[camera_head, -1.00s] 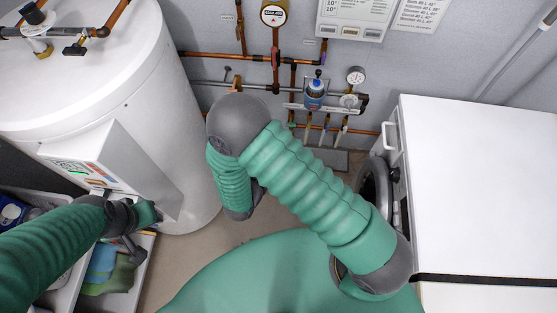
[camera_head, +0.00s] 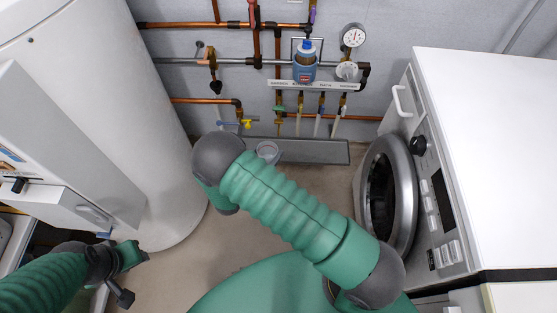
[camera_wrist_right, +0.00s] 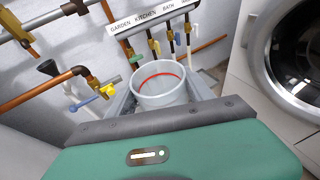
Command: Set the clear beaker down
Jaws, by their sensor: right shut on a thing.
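The clear beaker (camera_wrist_right: 160,96) is a translucent cup with a red line inside, upright or nearly so in the right wrist view. In the head view the beaker (camera_head: 267,149) shows just past my right forearm, at the left end of a grey trough (camera_head: 315,151) along the wall. I cannot tell whether the beaker touches the trough. My left gripper (camera_head: 128,258) is low at the left, away from the beaker; its finger opening is unclear.
Pipes with labelled valves (camera_head: 320,87) and a blue bottle (camera_head: 304,66) are on the wall above the trough. A white tank (camera_head: 120,90) stands at the left. The floor between is clear.

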